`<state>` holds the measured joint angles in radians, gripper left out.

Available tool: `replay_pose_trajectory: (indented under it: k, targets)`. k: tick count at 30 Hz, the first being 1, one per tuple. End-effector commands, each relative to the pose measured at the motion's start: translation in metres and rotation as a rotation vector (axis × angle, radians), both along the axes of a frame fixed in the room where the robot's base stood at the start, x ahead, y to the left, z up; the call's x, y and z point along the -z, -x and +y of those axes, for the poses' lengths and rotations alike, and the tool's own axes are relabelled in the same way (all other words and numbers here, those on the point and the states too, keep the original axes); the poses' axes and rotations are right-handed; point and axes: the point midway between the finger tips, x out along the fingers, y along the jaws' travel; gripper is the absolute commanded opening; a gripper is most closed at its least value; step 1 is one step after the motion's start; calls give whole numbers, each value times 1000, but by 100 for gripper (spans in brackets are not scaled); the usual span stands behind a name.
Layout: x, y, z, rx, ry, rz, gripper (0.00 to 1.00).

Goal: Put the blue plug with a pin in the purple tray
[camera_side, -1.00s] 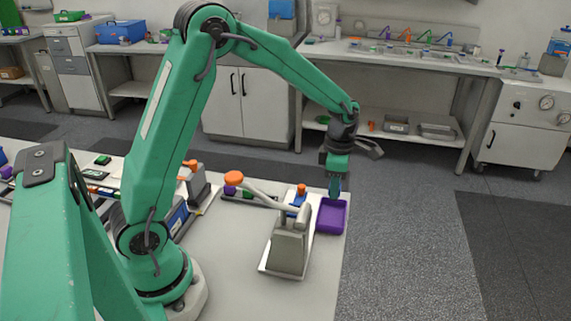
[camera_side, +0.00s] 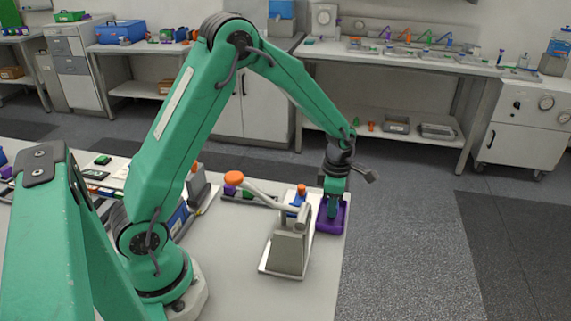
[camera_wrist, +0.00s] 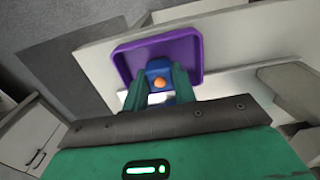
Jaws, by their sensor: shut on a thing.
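The purple tray (camera_side: 343,217) sits at the right end of the white table in the side view. It also shows in the wrist view (camera_wrist: 190,46), with its raised rim around a flat floor. My gripper (camera_side: 332,210) points down over the tray, its fingers low at the tray. In the wrist view my gripper (camera_wrist: 160,88) is shut on the blue plug (camera_wrist: 158,67), which has a round orange tip facing the camera. The plug appears over the tray; I cannot tell whether it touches the tray floor. In the side view the fingers hide the plug.
A grey clamp fixture (camera_side: 288,240) with an orange-knobbed lever (camera_side: 234,178) stands just left of the tray. A small blue and orange part (camera_side: 298,196) is behind it. The table edge is close to the tray's right side. The front of the table is clear.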

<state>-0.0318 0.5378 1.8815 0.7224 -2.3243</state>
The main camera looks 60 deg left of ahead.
Motion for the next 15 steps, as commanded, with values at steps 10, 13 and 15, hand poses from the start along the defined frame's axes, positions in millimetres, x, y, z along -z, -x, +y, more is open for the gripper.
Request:
replay_pose_trajectory:
  k: [10,13,15]
  targets:
    - [3,0,0,0,0,0,0]
    - [3,0,0,0,0,0,29]
    - [3,0,0,0,0,0,42]
